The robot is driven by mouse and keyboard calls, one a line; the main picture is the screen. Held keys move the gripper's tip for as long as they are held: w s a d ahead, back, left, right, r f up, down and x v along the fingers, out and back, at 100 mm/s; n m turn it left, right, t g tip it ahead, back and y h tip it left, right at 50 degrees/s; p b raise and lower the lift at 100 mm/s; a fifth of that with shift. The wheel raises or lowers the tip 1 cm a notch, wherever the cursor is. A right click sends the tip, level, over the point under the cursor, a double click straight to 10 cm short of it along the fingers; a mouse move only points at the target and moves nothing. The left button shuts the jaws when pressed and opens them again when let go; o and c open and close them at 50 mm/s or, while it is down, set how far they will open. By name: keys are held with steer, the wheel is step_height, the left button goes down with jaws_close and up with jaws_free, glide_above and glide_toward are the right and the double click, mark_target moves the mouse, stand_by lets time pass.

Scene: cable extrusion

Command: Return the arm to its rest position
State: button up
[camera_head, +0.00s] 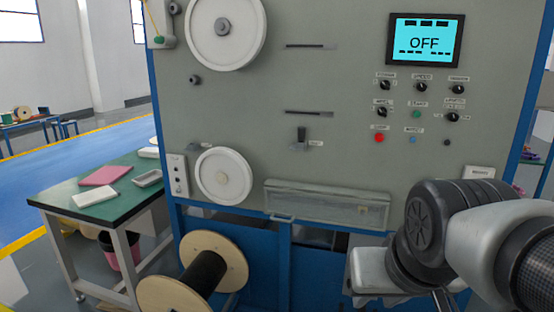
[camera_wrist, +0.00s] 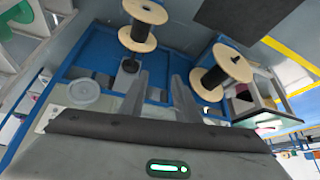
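My arm (camera_head: 440,235) reaches in from the right edge of the head view, in front of the machine's lower right. My gripper's fingers do not show clearly there; the arm and the frame edge hide them. In the wrist view my gripper (camera_wrist: 164,82) shows two grey fingers standing apart with an empty gap between them. Nothing is held. Beyond the fingers are the blue lower frame of the machine (camera_wrist: 95,45) and wooden cable spools.
The grey machine panel (camera_head: 340,75) has a screen (camera_head: 425,41) reading OFF, knobs and buttons. A wooden spool with black cable (camera_head: 205,272) stands at its lower left. A green-topped table (camera_head: 125,195) with trays is on the left. Blue floor (camera_head: 80,158) lies beyond it.

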steer(key=s+r+p, duration=0.1)
steer(key=r+p, duration=0.8)
steer(key=s+r+p, duration=0.2)
steer(key=r+p, duration=0.6)
steer(key=p, duration=0.1)
steer(key=shift+s+a+r+n, duration=0.15)
steer(key=shift+s+r+n, duration=0.1)
steer(key=shift+r+n, duration=0.1)
